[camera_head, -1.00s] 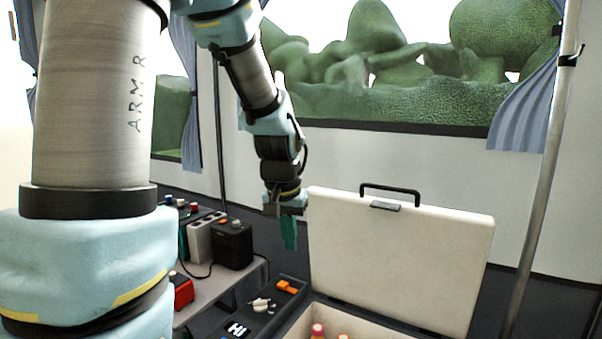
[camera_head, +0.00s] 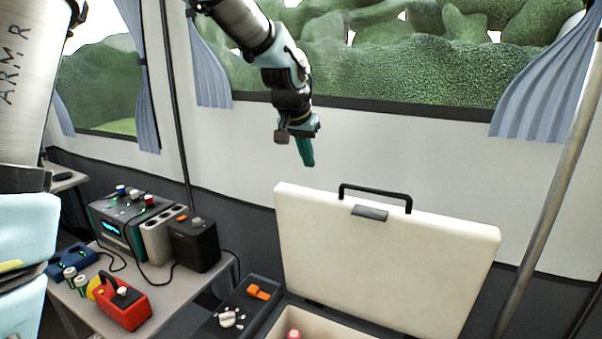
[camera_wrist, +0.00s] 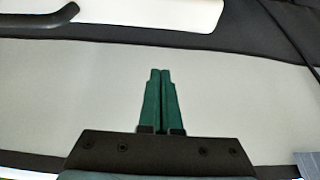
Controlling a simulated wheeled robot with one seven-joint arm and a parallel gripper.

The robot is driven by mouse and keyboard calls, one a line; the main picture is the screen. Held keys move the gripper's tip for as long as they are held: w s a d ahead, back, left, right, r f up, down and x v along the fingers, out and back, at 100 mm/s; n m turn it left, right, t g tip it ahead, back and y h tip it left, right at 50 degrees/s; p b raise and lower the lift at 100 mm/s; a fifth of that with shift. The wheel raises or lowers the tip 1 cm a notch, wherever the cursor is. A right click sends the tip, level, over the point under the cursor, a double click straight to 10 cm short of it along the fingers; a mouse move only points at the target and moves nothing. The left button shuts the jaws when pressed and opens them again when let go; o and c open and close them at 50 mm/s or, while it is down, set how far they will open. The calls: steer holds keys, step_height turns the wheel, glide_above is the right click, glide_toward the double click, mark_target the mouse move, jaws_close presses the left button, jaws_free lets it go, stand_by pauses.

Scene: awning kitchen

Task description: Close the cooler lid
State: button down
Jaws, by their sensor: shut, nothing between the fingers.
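The cooler's cream lid (camera_head: 375,255) stands open and upright in the head view, with a black handle (camera_head: 376,190) and grey latch on its top edge. The open cooler box (camera_head: 318,322) shows at the bottom edge, mostly cut off, with a red-topped item inside. My gripper (camera_head: 308,163) is shut and empty, pointing down, above and a little behind the lid's upper left edge, apart from it. In the wrist view my green fingers (camera_wrist: 158,75) are together in front of a pale wall; part of the lid (camera_wrist: 170,12) and its handle (camera_wrist: 40,20) show at the top.
A side table (camera_head: 190,285) at left holds a teal device (camera_head: 125,228), a black box (camera_head: 194,243) and a red tool (camera_head: 122,303). A dark tray (camera_head: 240,310) with small items lies left of the cooler. A metal pole (camera_head: 550,190) stands at right.

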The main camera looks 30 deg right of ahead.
steer(key=f+p, duration=0.1)
steer(key=a+f+p, duration=0.1)
steer(key=f, duration=0.1)
steer(key=s+f, duration=0.1)
steer(key=shift+s+a+f+p, duration=0.1)
steer(key=shift+a+f+p, duration=0.15)
steer(key=shift+p, duration=0.15)
steer(key=shift+f, duration=0.1)
